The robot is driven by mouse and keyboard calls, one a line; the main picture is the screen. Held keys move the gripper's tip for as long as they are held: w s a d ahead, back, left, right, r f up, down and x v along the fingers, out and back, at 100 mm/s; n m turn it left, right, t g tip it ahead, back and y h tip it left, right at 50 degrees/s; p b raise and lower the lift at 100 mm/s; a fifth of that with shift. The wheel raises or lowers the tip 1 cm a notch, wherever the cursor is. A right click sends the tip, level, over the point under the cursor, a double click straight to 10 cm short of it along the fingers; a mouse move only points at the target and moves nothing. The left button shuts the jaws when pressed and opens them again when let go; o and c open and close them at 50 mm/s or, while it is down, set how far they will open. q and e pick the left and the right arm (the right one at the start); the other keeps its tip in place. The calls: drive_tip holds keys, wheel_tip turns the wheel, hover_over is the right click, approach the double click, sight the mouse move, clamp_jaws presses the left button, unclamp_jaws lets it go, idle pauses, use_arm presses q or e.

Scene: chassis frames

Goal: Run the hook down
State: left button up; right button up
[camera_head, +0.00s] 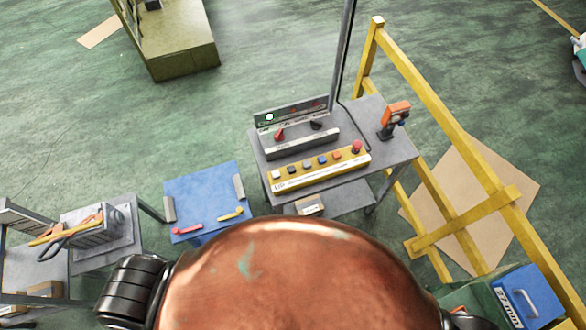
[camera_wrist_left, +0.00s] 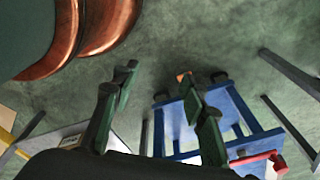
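A yellow push-button control box (camera_head: 318,172) lies along the front of a grey desk, with a row of small buttons, a red mushroom button (camera_head: 356,146) at its right end and the marking "UP" near its left end. Behind it a grey switch panel (camera_head: 300,142) carries a red and a black knob and a small lit lamp. No hook shows in either view. My left gripper (camera_wrist_left: 156,78) shows in the left wrist view, its two dark green fingers apart with nothing between them, above the floor. My right gripper is not in view.
The grey desk (camera_head: 398,150) also holds an orange handheld tool (camera_head: 394,118). A yellow railing (camera_head: 430,93) stands to its right. A blue cart (camera_head: 205,196) with red and yellow handles and a grey bench with a tool caddy (camera_head: 96,236) are at left. A blue case (camera_head: 528,297) is at lower right.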

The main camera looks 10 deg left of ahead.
use_arm(q)
drive_tip(key=shift+s, duration=0.35)
drive_tip(key=shift+f+b, duration=0.3)
drive_tip(key=c, duration=0.3)
wheel_tip(320, 180, down, 10)
drive_tip(key=b, duration=1)
drive_tip(key=shift+s+f, duration=0.1)
clamp_jaws()
wheel_tip(320, 180, down, 14)
drive_tip(key=s+b, duration=0.1)
drive_tip(key=b, duration=1.3)
drive_tip(key=shift+w, duration=0.1)
